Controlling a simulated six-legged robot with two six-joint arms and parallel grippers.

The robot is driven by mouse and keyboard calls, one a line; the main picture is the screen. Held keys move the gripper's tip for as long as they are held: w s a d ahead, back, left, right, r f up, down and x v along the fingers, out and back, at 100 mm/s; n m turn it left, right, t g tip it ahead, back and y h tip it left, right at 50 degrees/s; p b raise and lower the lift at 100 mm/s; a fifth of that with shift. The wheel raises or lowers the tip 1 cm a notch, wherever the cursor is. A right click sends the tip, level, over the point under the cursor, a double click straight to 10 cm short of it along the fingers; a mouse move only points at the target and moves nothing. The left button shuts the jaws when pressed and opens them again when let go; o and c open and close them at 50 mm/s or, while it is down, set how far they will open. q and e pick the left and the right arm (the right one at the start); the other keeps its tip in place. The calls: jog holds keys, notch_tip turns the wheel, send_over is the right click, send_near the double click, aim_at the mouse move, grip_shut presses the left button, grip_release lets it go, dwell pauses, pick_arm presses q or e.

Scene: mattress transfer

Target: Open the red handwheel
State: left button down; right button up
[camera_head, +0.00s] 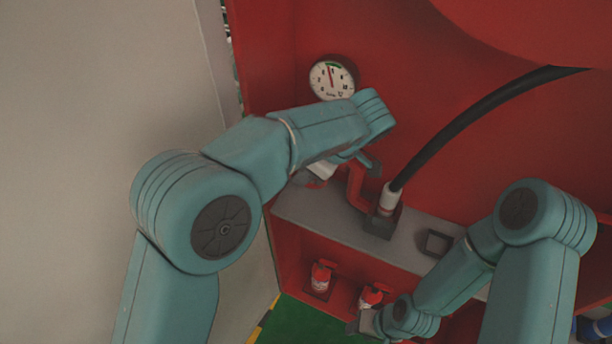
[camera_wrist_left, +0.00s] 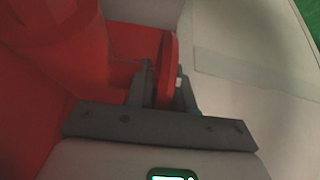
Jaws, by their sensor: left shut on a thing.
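The red handwheel (camera_wrist_left: 169,60) shows nearly edge-on in the left wrist view, as a thin red rim. My left gripper (camera_wrist_left: 163,84) has its dark fingers on either side of this rim and is shut on it. In the head view my left arm reaches across to the front of the red cabinet, and its wrist hides most of the handwheel and the fingers. My right gripper (camera_head: 366,322) is low in the head view, beside a small red bottle; its jaws are too small and covered to read.
A round pressure gauge (camera_head: 332,78) sits on the red wall above my left wrist. A black hose (camera_head: 470,118) runs from a white fitting (camera_head: 388,198) to the upper right. Small red bottles (camera_head: 321,277) stand below the grey shelf (camera_head: 318,217). A pale wall (camera_head: 110,100) is at left.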

pick_arm(q)
jog(key=shift+y+b, duration=0.4)
jog(key=shift+t, duration=0.3)
jog(key=shift+r, duration=0.1)
jog(key=c, duration=1.1)
grip_release()
